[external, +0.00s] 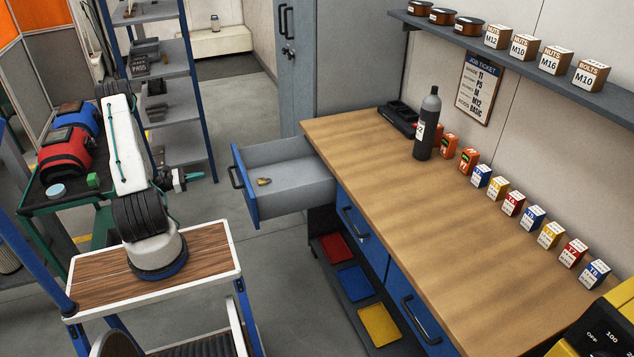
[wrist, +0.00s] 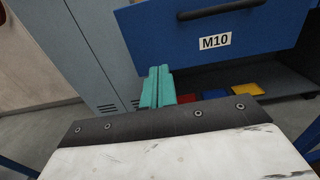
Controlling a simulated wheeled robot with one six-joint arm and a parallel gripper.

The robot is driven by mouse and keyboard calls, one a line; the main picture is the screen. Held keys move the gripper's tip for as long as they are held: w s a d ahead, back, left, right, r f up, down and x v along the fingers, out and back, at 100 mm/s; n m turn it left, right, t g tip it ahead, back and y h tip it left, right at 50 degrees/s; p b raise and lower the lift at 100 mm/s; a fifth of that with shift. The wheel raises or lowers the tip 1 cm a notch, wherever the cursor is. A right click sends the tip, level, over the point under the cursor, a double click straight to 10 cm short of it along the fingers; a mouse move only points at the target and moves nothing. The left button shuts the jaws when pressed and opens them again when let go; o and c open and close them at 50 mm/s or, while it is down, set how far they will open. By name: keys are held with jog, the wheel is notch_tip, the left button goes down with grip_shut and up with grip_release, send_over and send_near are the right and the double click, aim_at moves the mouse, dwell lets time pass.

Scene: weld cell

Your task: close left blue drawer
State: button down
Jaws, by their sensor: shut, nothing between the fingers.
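The left blue drawer (external: 251,197) is pulled well out of the workbench. Its grey tray holds a small brass-coloured item (external: 264,181). In the wrist view the drawer's blue front (wrist: 165,40) fills the top, with a dark bar handle (wrist: 215,9) and an M10 label (wrist: 215,41). My gripper (external: 188,177) is to the left of the drawer front in the external view, with a visible gap between them. In the wrist view my gripper's teal fingers (wrist: 157,85) are together and empty, below the left part of the drawer front.
The workbench (external: 400,190) carries a dark spray bottle (external: 428,125) and a row of small boxes. A second blue drawer (external: 360,225) is shut. A grey locker (external: 345,60) stands behind the open drawer.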

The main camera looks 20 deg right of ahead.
jog(key=d, duration=1.3)
jog(key=shift+d, duration=0.25)
jog(key=d, duration=3.2)
jog(key=shift+d, duration=0.2)
jog(key=shift+d+r, duration=0.1)
jog(key=shift+d, duration=0.3)
jog(key=shift+s+d+r, duration=0.1)
jog(key=shift+r, duration=0.05)
send_over(272, 171)
jog(key=shift+f, duration=0.25)
